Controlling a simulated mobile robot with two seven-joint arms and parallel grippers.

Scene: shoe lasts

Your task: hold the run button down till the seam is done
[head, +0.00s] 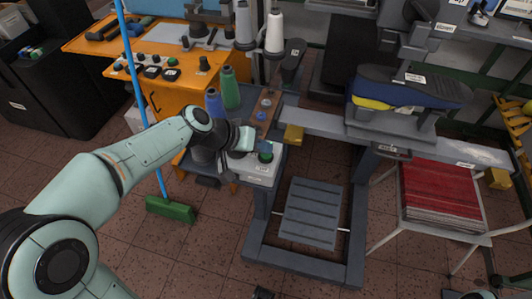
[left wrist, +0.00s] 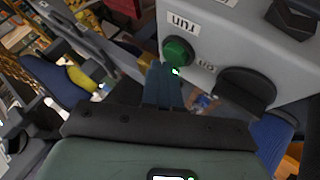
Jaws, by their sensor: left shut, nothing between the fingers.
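The run button (left wrist: 178,50) is a round green button on a grey control box (left wrist: 225,45), beside an upside-down "run" label in the left wrist view. In the head view the green button (head: 266,156) shows on top of the box (head: 262,174). My left gripper (head: 264,147) is shut and empty, at the button. In the left wrist view its blue fingertips (left wrist: 166,72) are close beside the button; I cannot tell whether they touch or press it. The seam is not visible. My right gripper is not in view.
A dark knob (left wrist: 245,90) sits beside the button. Thread cones, green (head: 230,88) and blue (head: 214,104), stand behind the arm. A grey machine arm (head: 325,124) runs to the right, with a treadle (head: 311,212) below. A green broom (head: 170,209) stands at left.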

